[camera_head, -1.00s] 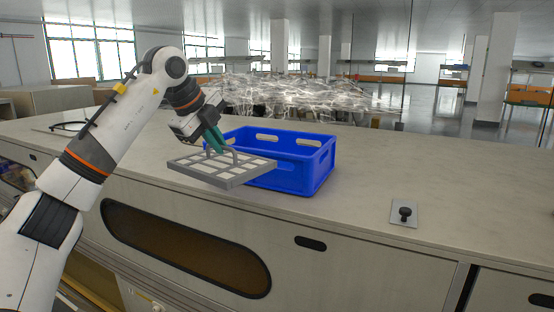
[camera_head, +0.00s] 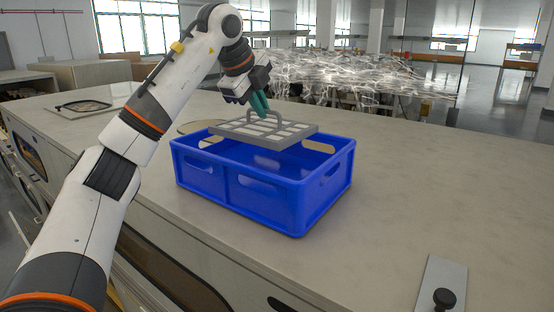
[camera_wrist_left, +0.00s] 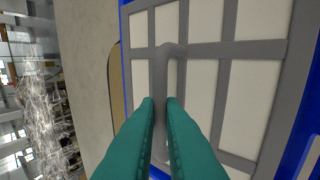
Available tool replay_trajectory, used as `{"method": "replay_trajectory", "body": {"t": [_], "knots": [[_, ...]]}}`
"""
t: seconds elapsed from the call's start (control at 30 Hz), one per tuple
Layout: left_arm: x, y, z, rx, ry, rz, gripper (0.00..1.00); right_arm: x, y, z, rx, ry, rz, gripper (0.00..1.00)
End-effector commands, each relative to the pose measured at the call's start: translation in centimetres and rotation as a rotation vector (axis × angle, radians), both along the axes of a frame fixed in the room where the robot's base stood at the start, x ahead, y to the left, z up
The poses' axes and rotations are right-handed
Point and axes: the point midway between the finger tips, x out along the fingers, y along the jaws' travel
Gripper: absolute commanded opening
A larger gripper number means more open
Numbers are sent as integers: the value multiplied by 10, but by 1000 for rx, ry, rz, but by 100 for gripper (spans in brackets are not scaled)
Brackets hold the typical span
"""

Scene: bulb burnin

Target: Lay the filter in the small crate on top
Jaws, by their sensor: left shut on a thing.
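The filter is a flat grey grid panel with pale cells and a raised handle (camera_head: 293,133). In the head view it hangs roughly level over the opening of the blue crate (camera_head: 270,200), about at rim height. My left gripper (camera_head: 262,108) is shut on the filter's handle from above. In the left wrist view, the green fingers (camera_wrist_left: 160,105) close around the handle bar, and the filter's grid (camera_wrist_left: 252,50) fills much of the picture with blue crate edges beyond it. The crate's inside is mostly hidden by the filter and the walls. My right gripper is not in view.
The crate stands on a long pale counter (camera_head: 420,190). A plate with a black knob (camera_head: 443,298) sits at the front right. A round opening edge (camera_head: 200,127) shows behind the crate, and a dark-framed item (camera_head: 85,106) lies at the far left. The counter right of the crate is clear.

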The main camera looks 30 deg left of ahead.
Motion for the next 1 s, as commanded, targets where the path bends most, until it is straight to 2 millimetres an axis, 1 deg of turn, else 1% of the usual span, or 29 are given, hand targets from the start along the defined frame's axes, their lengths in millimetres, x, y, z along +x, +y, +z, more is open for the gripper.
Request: {"method": "replay_trajectory", "body": {"t": [0.03,0.2,0.3,0.47,0.6,0.7,0.87,0.9,0.97,1.0], "knots": [[0,1,-9,1,3,1,0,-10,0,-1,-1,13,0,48],[-1,1,-41,2,5,2,0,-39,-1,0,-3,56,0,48],[-1,1,-53,1,3,1,0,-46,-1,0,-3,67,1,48],[-1,0,-65,1,2,1,0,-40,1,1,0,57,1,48],[-1,1,-84,1,4,1,0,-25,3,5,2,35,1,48],[-1,1,-95,1,2,1,0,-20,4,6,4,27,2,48],[-1,0,-96,-1,0,1,0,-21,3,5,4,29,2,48],[-1,0,-96,0,1,1,10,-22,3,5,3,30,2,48],[-1,0,-96,0,2,0,20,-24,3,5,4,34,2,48],[-1,0,-96,0,1,0,26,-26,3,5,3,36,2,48]]}}
